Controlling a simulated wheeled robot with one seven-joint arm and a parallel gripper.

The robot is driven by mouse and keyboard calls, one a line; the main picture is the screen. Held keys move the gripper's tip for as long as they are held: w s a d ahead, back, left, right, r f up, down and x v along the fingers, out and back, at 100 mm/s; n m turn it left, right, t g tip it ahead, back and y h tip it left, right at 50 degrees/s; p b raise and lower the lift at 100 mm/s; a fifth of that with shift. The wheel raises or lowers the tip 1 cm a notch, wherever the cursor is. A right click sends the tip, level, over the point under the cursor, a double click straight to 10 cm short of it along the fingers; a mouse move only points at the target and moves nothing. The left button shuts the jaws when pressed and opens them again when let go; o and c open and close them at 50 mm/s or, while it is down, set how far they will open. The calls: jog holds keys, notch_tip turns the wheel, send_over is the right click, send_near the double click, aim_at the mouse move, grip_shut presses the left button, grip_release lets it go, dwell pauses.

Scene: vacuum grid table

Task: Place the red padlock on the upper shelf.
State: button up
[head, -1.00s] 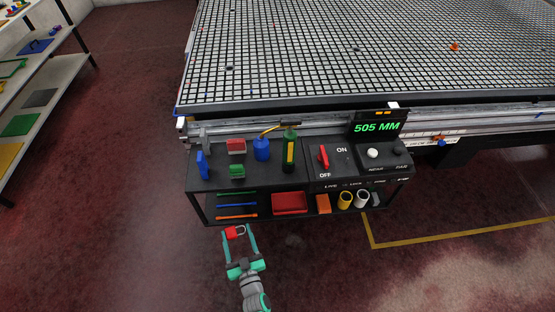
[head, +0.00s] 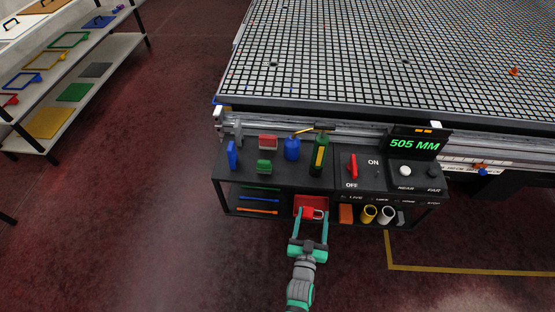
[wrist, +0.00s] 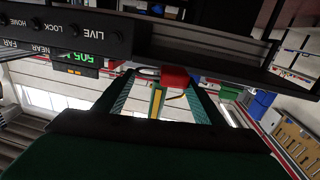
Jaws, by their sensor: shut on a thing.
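The padlock (wrist: 175,76) also shows between the fingertips in the wrist view, which looks upside down. The gripper is at the front of a black two-level unit, in front of the red tray on its lower level. I cannot tell whether it touches the tray. The unit's upper shelf (head: 290,175) holds a blue piece, a red block, a green block, a blue container and a green bottle.
A red switch (head: 352,167) and display (head: 413,145) are at the right. Bare shelf shows before the bottle. A rack (head: 75,95) stands far left.

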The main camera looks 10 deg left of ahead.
jog(key=w+r+n+y, duration=0.15)
jog(key=w+r, duration=0.25)
jog(key=r, duration=1.2)
send_over(292, 179)
jog(key=s+d, duration=0.1)
jog(key=shift+m, duration=0.25)
notch_tip(292, 179, down, 8)
jog(key=shift+r, duration=0.1)
jog(key=shift+w+a+f, duration=0.25)
jog(key=shift+a+f, duration=0.05)
jog(key=shift+f, duration=0.25)
jog(key=shift+f, duration=0.1)
jog(key=shift+w+a+f, duration=0.1)
jog(key=shift+w+f, duration=0.1)
jog(key=shift+w, duration=0.05)
jog(key=shift+a+f, duration=0.1)
jog(key=shift+f, duration=1.45)
